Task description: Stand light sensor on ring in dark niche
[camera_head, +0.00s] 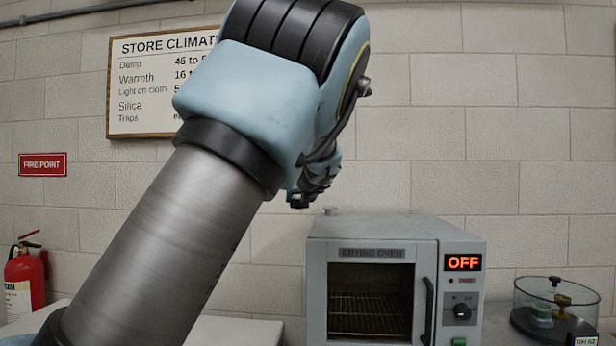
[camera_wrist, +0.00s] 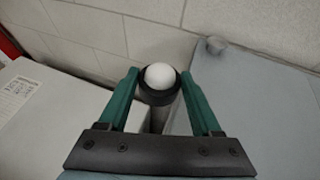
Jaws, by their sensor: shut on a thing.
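The light sensor (camera_wrist: 160,76), a short black cylinder with a white dome, is held between the two green fingers of my gripper (camera_wrist: 160,84) in the wrist view. The dome faces the wrist camera. In the head view my gripper (camera_head: 308,190) is mostly hidden behind my own arm, in front of the wall and above the oven's left end. The sensor cannot be made out there. In the wrist view it hangs over a narrow gap beside the oven top. I cannot make out the ring or the niche in either view.
The drying oven (camera_head: 330,245), its display reading OFF, stands at centre right. Its top (camera_wrist: 265,90) has a small grey knob (camera_wrist: 215,45). A pale surface (camera_wrist: 55,125) lies left of the gap. A clear round case (camera_head: 555,300) stands far right; a fire extinguisher (camera_head: 25,280) far left.

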